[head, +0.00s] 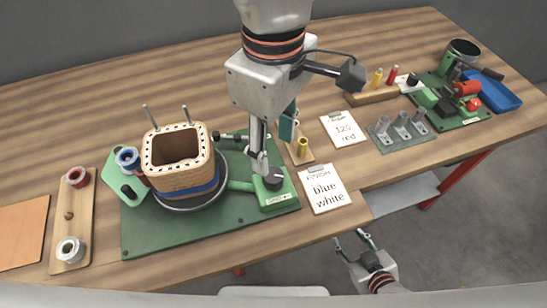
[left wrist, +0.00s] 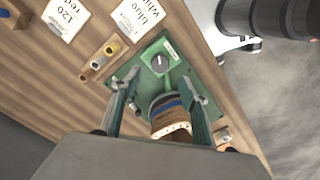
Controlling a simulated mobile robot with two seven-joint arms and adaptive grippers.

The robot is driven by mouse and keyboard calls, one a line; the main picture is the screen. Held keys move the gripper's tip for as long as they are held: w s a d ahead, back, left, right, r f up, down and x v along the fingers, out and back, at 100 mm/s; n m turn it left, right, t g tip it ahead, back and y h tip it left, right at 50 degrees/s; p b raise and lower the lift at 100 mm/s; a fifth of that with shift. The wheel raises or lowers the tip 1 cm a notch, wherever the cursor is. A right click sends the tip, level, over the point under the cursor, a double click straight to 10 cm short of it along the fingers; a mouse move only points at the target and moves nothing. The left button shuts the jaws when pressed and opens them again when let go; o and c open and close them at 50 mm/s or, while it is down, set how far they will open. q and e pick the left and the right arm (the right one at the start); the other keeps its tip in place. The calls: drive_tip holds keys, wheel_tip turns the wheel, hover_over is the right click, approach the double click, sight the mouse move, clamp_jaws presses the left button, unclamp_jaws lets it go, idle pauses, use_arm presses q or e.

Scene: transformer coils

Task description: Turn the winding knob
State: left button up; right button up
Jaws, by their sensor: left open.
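The winding knob (head: 273,178) is a dark round knob with a pale line on a green box (head: 284,196) at the right of a green winder base. It also shows in the left wrist view (left wrist: 160,62), ahead of the fingertips. My left gripper (head: 270,150) points down just above the knob; its fingers are apart with nothing between them. In the left wrist view, my left gripper (left wrist: 161,84) has its fingertips spread wide. Contact with the knob cannot be made out. My right gripper (head: 353,240) is low, off the table's front edge, with its fingers apart and empty.
A square coil former (head: 179,175) stands on the winder's turntable left of the knob. Cards reading "120 red" (head: 343,128) and "blue white" (head: 324,188) lie at right. A wooden holder (head: 298,153) stands behind the knob. A spool rack (head: 73,220) is at left.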

use_arm(q)
drive_tip(key=shift+r, duration=2.05)
drive_tip(key=shift+s, duration=0.1)
